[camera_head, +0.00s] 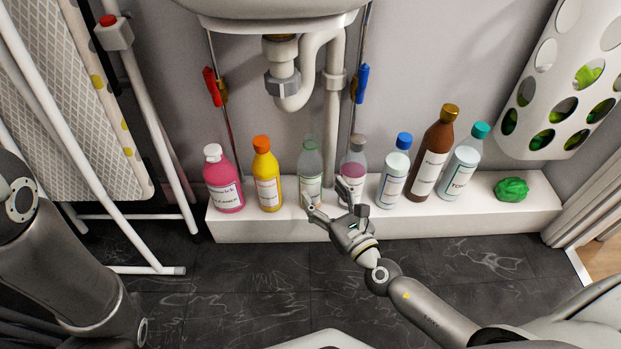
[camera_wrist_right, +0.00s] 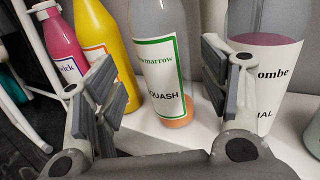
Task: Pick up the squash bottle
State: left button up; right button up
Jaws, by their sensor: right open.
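A yellow bottle (camera_head: 267,175) and a pink bottle (camera_head: 222,180) stand left of it. Sink pipes (camera_head: 296,85) hang above.

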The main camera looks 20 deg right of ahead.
aim_at(310, 174)
jog(key=w, duration=0.5)
jog(key=w+a+b, duration=0.1)
jog(key=w, duration=0.2)
jog(key=shift+a+f, duration=0.1)
jog(key=shift+f, duration=0.25)
jog(key=c, duration=0.8)
jog(key=shift+c, duration=0.5)
jog(key=shift+r, duration=0.1)
